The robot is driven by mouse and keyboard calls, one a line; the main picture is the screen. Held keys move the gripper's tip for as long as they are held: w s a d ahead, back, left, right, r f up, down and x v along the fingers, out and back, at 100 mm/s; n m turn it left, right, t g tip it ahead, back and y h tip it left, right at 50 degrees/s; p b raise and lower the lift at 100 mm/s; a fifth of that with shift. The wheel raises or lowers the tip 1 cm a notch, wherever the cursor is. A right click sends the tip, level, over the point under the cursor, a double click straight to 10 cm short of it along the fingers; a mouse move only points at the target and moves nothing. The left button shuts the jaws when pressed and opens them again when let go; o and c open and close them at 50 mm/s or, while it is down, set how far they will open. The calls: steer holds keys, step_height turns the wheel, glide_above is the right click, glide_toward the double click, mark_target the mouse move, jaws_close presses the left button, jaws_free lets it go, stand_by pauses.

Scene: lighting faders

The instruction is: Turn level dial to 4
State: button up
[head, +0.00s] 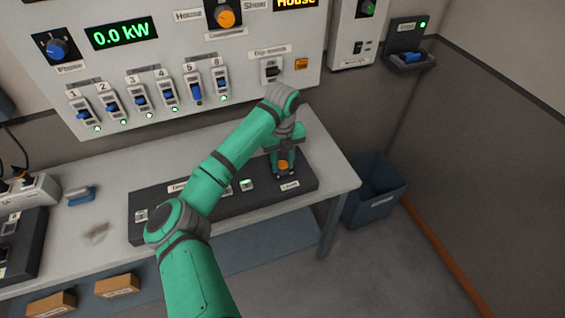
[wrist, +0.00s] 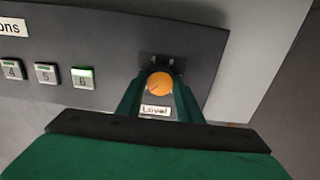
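The level dial is a round orange knob (wrist: 159,84) at the right end of the dark console (head: 209,205), above a white label that reads "Level" in the wrist view. A small dark mark on its face points to the lower left. Its scale is not readable. It also shows in the head view as an orange spot (head: 283,166). My gripper (wrist: 160,76) points down over it, one green finger on each side. The fingers are very close to the dial's sides; I cannot tell whether they press on it.
Lit buttons, among them button 6 (wrist: 83,78), sit left of the dial. The wall panel (head: 235,75) with sliders and an orange knob (head: 225,17) rises behind the table. A dark blue bin (head: 375,190) stands right of the table. A blue-handled object (head: 81,196) lies at left.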

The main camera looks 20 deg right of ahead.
steer(key=shift+m, duration=0.3)
steer(key=m, duration=0.4)
steer(key=shift+a, duration=0.1)
steer(key=m, duration=1.6)
steer(key=shift+m, duration=0.3)
steer(key=shift+r, duration=0.1)
steer(key=o, duration=1)
steer(key=shift+o, duration=0.2)
